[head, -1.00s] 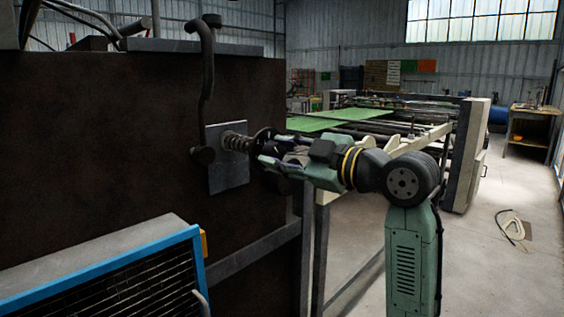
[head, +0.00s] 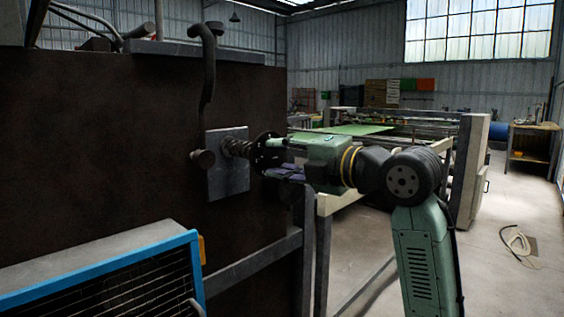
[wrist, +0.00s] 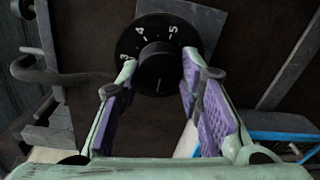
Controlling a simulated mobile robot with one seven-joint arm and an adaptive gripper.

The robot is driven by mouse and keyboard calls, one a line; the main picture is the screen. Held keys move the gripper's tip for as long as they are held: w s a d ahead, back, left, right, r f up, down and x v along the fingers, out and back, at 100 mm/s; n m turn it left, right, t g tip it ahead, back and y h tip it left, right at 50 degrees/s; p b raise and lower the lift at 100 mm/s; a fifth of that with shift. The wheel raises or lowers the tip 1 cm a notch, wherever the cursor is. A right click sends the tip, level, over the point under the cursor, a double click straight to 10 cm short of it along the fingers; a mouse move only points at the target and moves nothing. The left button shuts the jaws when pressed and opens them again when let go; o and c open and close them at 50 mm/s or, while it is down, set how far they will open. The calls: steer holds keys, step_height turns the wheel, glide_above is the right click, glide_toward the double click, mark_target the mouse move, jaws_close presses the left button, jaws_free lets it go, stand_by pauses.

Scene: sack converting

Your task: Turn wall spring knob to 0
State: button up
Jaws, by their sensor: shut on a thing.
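The wall spring knob is a black round dial (head: 266,151) on a coil spring (head: 238,149), standing out from a grey plate (head: 228,178) on a dark brown panel. In the wrist view the knob (wrist: 157,66) shows a black hub on a disc with white numerals. The 4 and 5 are readable near its top, and a faint pale line marks the lower hub. My gripper (head: 281,160) reaches it from the right. In the wrist view my gripper's (wrist: 160,72) purple-padded fingers are shut on the hub, one on each side.
A bent dark crank handle (head: 207,90) hangs just left of the plate, close to the knob. A blue-framed grille box (head: 110,272) stands below left. A metal frame rail (head: 255,262) runs below my gripper. The floor at right is mostly open.

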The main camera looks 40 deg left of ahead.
steer(key=n+b, duration=0.1)
steer(key=n, duration=0.5)
steer(key=shift+f, duration=0.15)
stand_by(0.4)
steer(key=o, duration=1.2)
steer(key=shift+c, duration=0.2)
steer(key=s+d, duration=0.1)
steer(key=d, duration=1.1)
steer(key=shift+s+r, duration=0.15)
steer(key=shift+r, duration=0.15)
